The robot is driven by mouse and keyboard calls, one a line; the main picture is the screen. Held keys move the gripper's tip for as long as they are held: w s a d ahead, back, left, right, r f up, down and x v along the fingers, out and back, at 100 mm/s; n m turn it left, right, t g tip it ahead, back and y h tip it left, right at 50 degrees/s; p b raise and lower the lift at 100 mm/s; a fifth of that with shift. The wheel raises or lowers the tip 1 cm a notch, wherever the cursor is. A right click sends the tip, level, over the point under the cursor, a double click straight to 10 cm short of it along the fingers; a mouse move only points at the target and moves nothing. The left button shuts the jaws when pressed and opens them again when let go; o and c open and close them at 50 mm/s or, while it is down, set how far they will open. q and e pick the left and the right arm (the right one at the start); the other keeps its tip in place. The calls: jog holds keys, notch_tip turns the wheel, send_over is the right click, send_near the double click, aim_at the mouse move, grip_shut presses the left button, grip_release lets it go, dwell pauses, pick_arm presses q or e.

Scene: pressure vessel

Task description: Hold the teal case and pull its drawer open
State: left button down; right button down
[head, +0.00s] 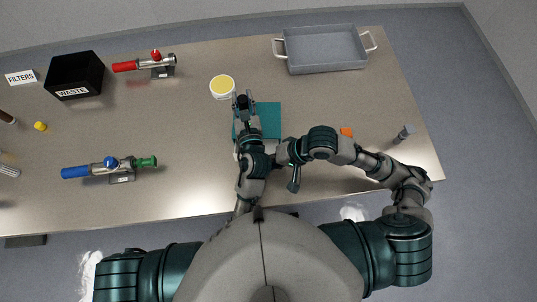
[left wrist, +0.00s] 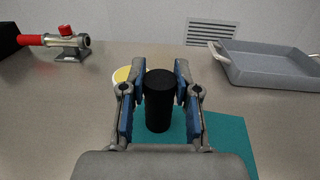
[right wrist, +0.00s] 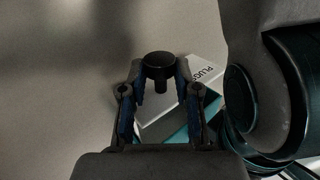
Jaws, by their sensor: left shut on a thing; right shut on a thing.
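The teal case (head: 268,115) lies on the table in front of me, partly hidden under my left arm. Its flat teal top also shows in the left wrist view (left wrist: 225,135). My left gripper (left wrist: 160,85) is shut on an upright black cylindrical post (left wrist: 160,103) that stands on the case. My right gripper (right wrist: 160,85) is shut on a black round knob (right wrist: 160,66) at a pale drawer front (right wrist: 204,72) with a label that reads "PLUG" before it is cut off. Teal shows beside this front. How far the drawer stands out is unclear.
A tub with a yellow top (head: 222,86) stands just beyond the case. A grey tray (head: 325,48) sits at the back right. A black waste box (head: 75,75), a red-handled fitting (head: 145,64) and a blue-and-green fitting (head: 109,167) are on the left.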

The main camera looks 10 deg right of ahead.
jog(key=shift+d+f, duration=0.1)
jog(key=shift+f, duration=0.05)
jog(key=c, duration=0.9)
grip_release()
jog(key=shift+o, duration=0.4)
